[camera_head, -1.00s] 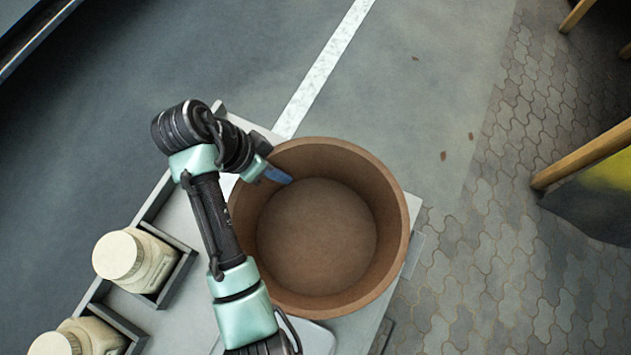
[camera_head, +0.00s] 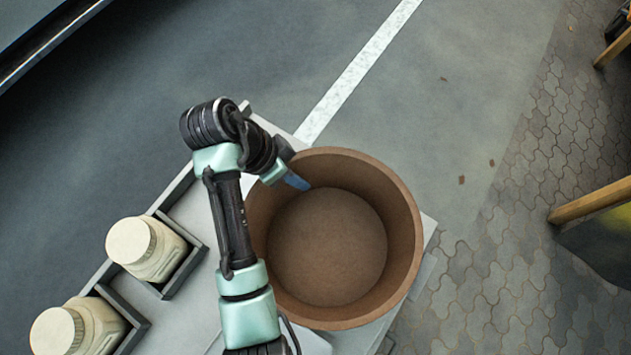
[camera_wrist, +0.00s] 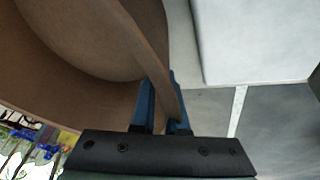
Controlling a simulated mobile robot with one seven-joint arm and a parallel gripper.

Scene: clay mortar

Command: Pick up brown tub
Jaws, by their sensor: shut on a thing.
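The brown tub (camera_head: 398,215) is a wide, round, open and empty pot in the middle of the head view, over the pale tray surface. My gripper (camera_head: 296,181) is at its upper left rim, with a blue finger showing inside the wall. In the wrist view, the two blue fingers of my gripper (camera_wrist: 165,112) stand on either side of the wall of the tub (camera_wrist: 148,50), shut on it. The head view does not show clearly whether the tub's base touches the surface below; its underside is hidden.
Two cream bottles with lids, one upper (camera_head: 150,250) and one lower (camera_head: 80,328), stand in grey holders at the left. A wooden beam (camera_head: 590,202) is at the right. Dark floor with a white line (camera_head: 355,75) lies beyond; paving (camera_head: 480,290) is at right.

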